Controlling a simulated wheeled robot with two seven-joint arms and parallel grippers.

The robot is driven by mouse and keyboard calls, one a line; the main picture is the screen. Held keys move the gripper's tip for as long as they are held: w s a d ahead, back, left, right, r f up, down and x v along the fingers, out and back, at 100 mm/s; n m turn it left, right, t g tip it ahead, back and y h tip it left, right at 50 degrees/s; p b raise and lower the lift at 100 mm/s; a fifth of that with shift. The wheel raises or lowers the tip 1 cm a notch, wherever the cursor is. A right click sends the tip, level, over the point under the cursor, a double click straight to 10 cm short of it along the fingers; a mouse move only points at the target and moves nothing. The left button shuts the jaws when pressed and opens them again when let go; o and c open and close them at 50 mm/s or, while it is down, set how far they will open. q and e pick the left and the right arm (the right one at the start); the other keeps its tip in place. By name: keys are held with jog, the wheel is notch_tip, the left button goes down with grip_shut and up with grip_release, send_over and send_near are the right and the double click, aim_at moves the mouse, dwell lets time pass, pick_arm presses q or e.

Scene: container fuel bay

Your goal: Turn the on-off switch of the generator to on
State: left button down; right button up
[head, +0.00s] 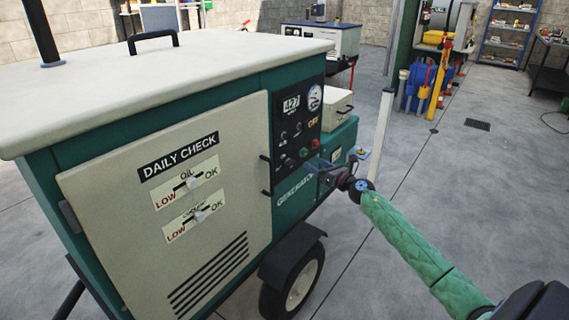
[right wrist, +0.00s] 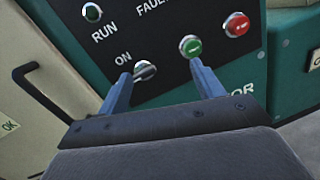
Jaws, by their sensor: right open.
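The generator (head: 262,232) is a green and cream machine on a wheeled frame, with a black control panel (head: 291,127) on its end. My right gripper (right wrist: 160,72) is open at the panel. Its left blue finger is close to the knob, which shows between the fingertips; contact is unclear. The right finger is just below the green button (right wrist: 190,45). In the head view my right gripper (head: 322,166) partly blocks the lower panel. My left gripper is out of view.
A red button (right wrist: 237,24) sits right of the green one, and a RUN lamp (right wrist: 92,11) is at upper left. A door handle (right wrist: 38,88) sticks out left of the panel. A pale post (head: 382,135) stands behind my right arm.

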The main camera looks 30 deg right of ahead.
aim_at(293, 164)
jog(key=w+a+n, duration=0.1)
jog(key=w+a+n+g+y+p, duration=0.1)
jog(key=w+a, duration=0.1)
jog(key=w+a+f+n+y, duration=0.1)
jog(key=a+n, duration=0.1)
jog(key=shift+w+a+g, duration=0.1)
jog(key=shift+w+g, duration=0.2)
jog(key=shift+g, duration=0.1)
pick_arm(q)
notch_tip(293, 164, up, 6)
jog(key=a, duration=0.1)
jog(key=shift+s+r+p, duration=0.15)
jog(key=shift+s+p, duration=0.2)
pick_arm(e)
jog(key=shift+x, duration=0.8)
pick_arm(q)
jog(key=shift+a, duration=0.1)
pick_arm(e)
jog(key=shift+f, duration=0.1)
jog(key=c, duration=1)
